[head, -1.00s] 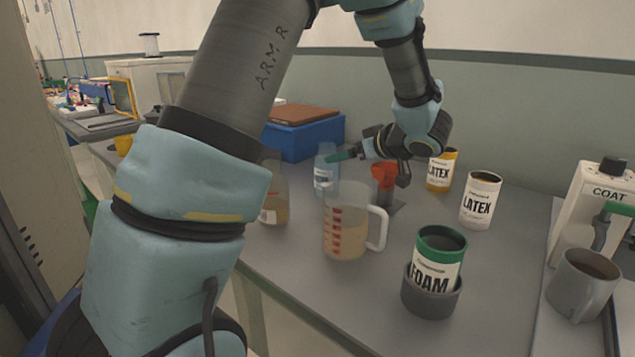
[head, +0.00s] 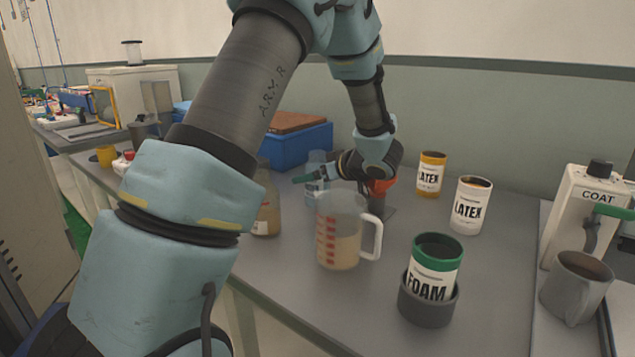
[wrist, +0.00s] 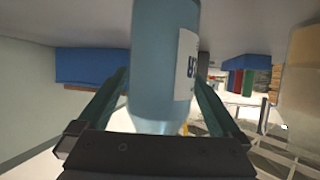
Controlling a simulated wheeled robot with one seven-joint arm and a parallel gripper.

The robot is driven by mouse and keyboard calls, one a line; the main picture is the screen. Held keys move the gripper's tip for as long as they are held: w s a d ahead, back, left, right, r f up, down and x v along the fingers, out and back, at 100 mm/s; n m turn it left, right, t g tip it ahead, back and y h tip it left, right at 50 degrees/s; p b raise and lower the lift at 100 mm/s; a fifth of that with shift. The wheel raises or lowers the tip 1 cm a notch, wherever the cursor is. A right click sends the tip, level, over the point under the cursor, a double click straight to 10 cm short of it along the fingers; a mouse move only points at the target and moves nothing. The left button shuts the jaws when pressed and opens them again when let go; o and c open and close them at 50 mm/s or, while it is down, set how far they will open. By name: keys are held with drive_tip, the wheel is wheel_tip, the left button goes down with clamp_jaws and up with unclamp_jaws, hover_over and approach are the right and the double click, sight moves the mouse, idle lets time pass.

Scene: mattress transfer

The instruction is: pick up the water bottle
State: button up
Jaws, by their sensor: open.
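The water bottle (head: 317,166) is translucent blue with a white label and stands on the grey table behind the measuring jug. In the wrist view the bottle (wrist: 163,60) fills the middle, between my two dark green fingers. My gripper (head: 303,180) is open, with its fingers on either side of the bottle. In the wrist view my gripper (wrist: 160,82) shows gaps that are hard to judge, so I cannot tell whether a finger touches it. The bottle's lower part is partly hidden in the head view.
A measuring jug (head: 340,230) stands in front of the bottle. An amber bottle (head: 266,215) is at its left, and a red-topped object (head: 379,187) is at its right under my wrist. A blue box (head: 300,145) is behind. Latex cans and a foam can (head: 434,270) stand to the right.

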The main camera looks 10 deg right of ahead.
drive_tip(key=shift+x, duration=0.8)
clamp_jaws()
drive_tip(key=shift+r, duration=0.2)
drive_tip(key=shift+r, duration=4.75)
drive_tip(key=shift+r, duration=0.1)
